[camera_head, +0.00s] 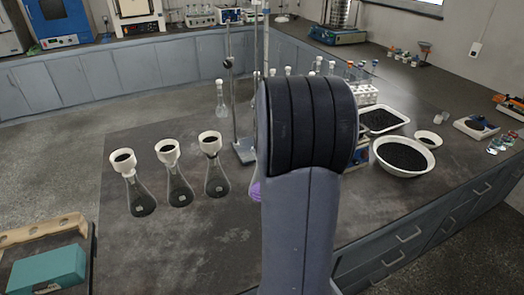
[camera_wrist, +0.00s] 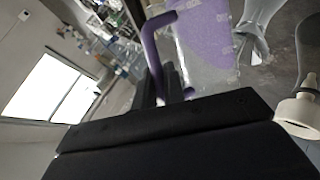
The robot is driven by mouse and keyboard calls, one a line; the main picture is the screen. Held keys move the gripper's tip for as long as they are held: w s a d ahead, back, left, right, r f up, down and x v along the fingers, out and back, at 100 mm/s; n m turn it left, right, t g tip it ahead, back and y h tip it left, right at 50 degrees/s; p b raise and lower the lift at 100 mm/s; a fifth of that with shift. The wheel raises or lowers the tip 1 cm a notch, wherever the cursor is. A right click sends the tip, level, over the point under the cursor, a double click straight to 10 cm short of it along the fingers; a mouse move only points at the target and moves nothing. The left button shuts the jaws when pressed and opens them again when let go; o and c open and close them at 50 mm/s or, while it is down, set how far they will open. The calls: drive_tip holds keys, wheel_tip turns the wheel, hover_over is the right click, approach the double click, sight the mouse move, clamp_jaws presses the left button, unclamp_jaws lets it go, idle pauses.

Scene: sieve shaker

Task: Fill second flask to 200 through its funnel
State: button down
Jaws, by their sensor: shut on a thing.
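Three conical glass flasks stand in a row on the dark bench in the head view: a left flask (camera_head: 141,198), a middle flask (camera_head: 179,188) and a right flask (camera_head: 215,178). Each has a white funnel on top, such as the middle funnel (camera_head: 167,147). Their fill levels cannot be read. My gripper (camera_wrist: 168,88) is shut on the purple handle (camera_wrist: 152,50) of a clear jug with a purple panel (camera_wrist: 202,32), tilted in the wrist view. A purple part of it (camera_head: 256,191) shows beside my arm; my arm hides the rest. The jug's contents cannot be told.
A metal stand (camera_head: 243,150) rises behind the right flask. A white bowl of black grains (camera_head: 404,172) and a tray (camera_head: 382,133) stand to the right. Flasks and a white funnel (camera_wrist: 298,120) are near the jug in the wrist view. The bench front is clear.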

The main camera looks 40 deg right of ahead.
drive_tip(key=shift+w+a+n+g+h+b, duration=0.3)
drive_tip(key=shift+w+g+h+b, duration=0.15)
drive_tip(key=shift+b, duration=0.25)
idle(3.6)
drive_tip(key=shift+s+d+r+m+t+y+p, duration=0.4)
drive_tip(key=shift+s+t+p, duration=0.2)
drive_tip(key=shift+p, duration=0.55)
drive_tip(key=shift+s+d+t+p, duration=0.2)
drive_tip(key=shift+s+t+p, duration=0.15)
drive_tip(key=shift+f+m+y, duration=0.25)
drive_tip(key=shift+m, duration=0.05)
drive_tip(key=shift+w+f, duration=0.1)
drive_tip(key=shift+f, duration=0.05)
drive_tip(key=shift+s+d+f+t+p, duration=0.1)
drive_tip(key=shift+s+f+t+p, duration=0.1)
drive_tip(key=shift+s+t+p, duration=0.15)
drive_tip(key=p, duration=0.3)
drive_tip(key=s+d+f+m+t+p, duration=0.1)
drive_tip(key=p, duration=0.2)
drive_tip(key=shift+s+f+y, duration=0.2)
drive_tip(key=shift+f+y, duration=0.1)
drive_tip(key=shift+y, duration=0.1)
drive_tip(key=shift+f+b, duration=0.4)
drive_tip(key=shift+b, duration=0.1)
drive_tip(key=shift+s+d+f+t, duration=0.1)
drive_tip(key=shift+d+t, duration=0.05)
drive_tip(key=shift+t, duration=0.1)
